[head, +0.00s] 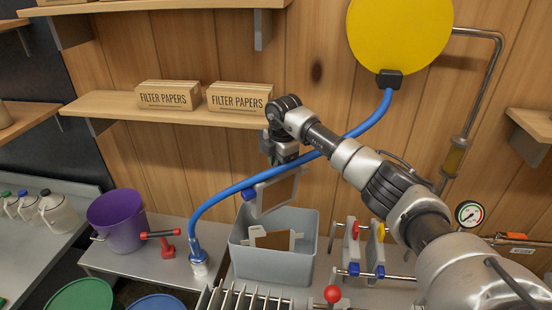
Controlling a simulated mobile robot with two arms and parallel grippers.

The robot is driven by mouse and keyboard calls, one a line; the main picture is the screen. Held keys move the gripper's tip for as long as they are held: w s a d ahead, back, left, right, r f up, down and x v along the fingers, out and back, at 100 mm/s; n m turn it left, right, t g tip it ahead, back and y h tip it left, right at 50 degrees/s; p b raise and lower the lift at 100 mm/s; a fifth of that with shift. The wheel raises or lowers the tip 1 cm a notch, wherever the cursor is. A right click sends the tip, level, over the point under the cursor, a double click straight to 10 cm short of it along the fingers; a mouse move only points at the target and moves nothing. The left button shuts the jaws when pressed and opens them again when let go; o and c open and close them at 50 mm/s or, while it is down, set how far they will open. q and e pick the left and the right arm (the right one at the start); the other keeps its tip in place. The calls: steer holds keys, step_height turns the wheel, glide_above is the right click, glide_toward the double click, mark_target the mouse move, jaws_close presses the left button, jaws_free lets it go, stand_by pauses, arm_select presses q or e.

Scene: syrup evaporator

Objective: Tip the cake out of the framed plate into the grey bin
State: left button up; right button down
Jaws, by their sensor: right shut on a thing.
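My right gripper (283,160) is shut on the framed plate (254,206), which it holds up over the grey bin (262,270). The plate has a light grey frame, a blue end at its left corner and a brown face, the cake (278,190). It is tilted, and the brown face still shows within the frame. The grey bin stands open on the bench below. A flat tan piece with pale edges (272,240) lies inside the bin. My left gripper is not in view.
A blue hose (225,192) arcs close by the held plate, from the yellow disc (400,35) to a fitting on the bench. Other framed plates (353,245) hang on rails right of the bin. A metal rack (245,299) stands in front. A purple bucket (117,220) is left.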

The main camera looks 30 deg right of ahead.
steer(key=shift+s+d+f+t+b, duration=0.15)
steer(key=shift+s+f+t+b, duration=0.4)
steer(key=shift+s+t+b, duration=0.05)
steer(key=s+f+t+y+b, duration=0.1)
steer(key=s+f+t+b, duration=0.5)
steer(key=b, duration=2)
steer(key=shift+s+d+t+b, duration=0.4)
steer(key=shift+s+t, duration=0.35)
steer(key=shift+t, duration=0.55)
steer(key=shift+d, duration=0.1)
